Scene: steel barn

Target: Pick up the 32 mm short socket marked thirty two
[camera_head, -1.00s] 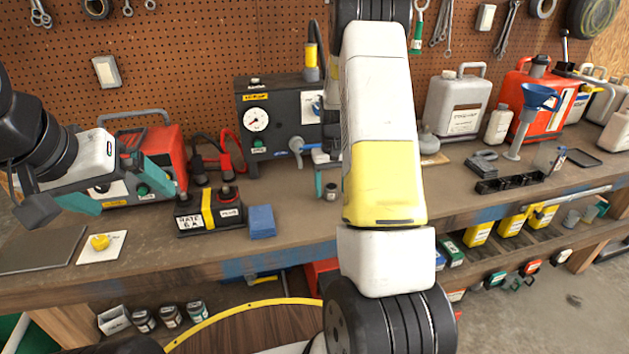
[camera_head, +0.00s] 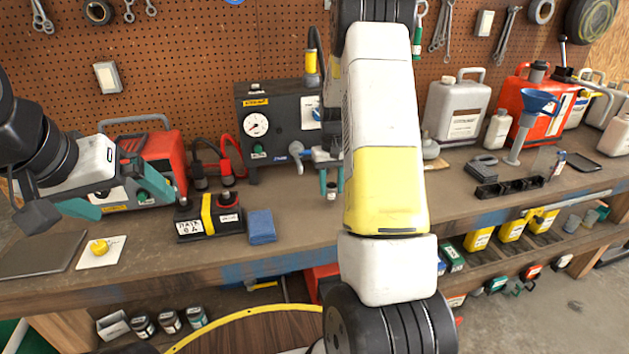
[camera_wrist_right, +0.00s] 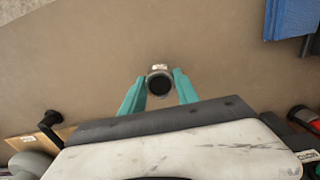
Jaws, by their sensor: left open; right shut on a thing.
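The socket (camera_head: 331,190) is a small dark-grey metal cylinder in the head view, near the middle of the workbench. In the right wrist view its dark round opening (camera_wrist_right: 159,83) faces the camera. My right gripper (camera_head: 331,182) has its teal fingers shut on it, one on each side; the fingers also show in the right wrist view (camera_wrist_right: 158,88). I cannot tell whether the socket touches the bench, and its marking is not readable. My left gripper (camera_head: 122,198) is open and empty in front of the red charger, away from the socket.
A blue cloth block (camera_head: 262,226) and a black battery (camera_head: 207,218) stand left of the socket. The grey pressure tester (camera_head: 262,130) is behind it. A black socket rail (camera_head: 510,187) lies on the right. Bare bench (camera_head: 300,240) lies in front of the socket.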

